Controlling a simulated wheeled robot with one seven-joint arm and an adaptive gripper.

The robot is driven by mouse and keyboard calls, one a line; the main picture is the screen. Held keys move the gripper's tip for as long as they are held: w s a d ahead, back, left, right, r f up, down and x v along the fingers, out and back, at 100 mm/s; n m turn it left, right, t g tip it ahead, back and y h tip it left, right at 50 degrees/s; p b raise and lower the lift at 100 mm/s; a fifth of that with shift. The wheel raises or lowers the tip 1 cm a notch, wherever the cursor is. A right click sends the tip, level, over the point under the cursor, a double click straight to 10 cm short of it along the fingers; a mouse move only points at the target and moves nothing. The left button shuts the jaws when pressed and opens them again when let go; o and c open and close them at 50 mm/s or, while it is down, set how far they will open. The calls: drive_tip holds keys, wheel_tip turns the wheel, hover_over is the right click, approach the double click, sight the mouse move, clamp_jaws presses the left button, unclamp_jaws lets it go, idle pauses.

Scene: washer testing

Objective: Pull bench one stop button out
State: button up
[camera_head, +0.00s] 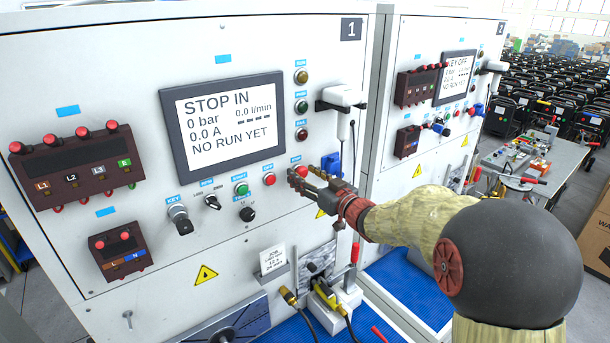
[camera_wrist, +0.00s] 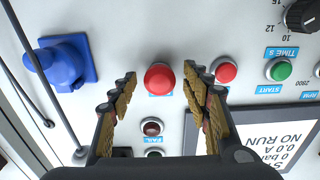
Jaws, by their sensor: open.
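Bench one (camera_head: 150,75) is the white panel marked 1; its screen (camera_head: 230,122) reads STOP IN, 0 bar, NO RUN YET. The red stop button (camera_head: 302,171) is at the right end of the lower control row, partly hidden by my gripper (camera_head: 308,180). In the wrist view the round red stop button (camera_wrist: 159,77) sits between my two fingertips. My gripper is open, with a finger on each side of the button and visible gaps. I cannot tell how deep the fingertips reach beside it.
A smaller red button (camera_head: 269,179) and a green button (camera_head: 241,188) sit to the left in the head view. A blue connector (camera_head: 331,164) is close on the right. Bench two (camera_head: 430,130) stands further right. Cables and fittings are below.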

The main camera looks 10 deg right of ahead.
drive_tip(key=shift+c, duration=0.5)
drive_tip(key=c, duration=1.1)
clamp_jaws()
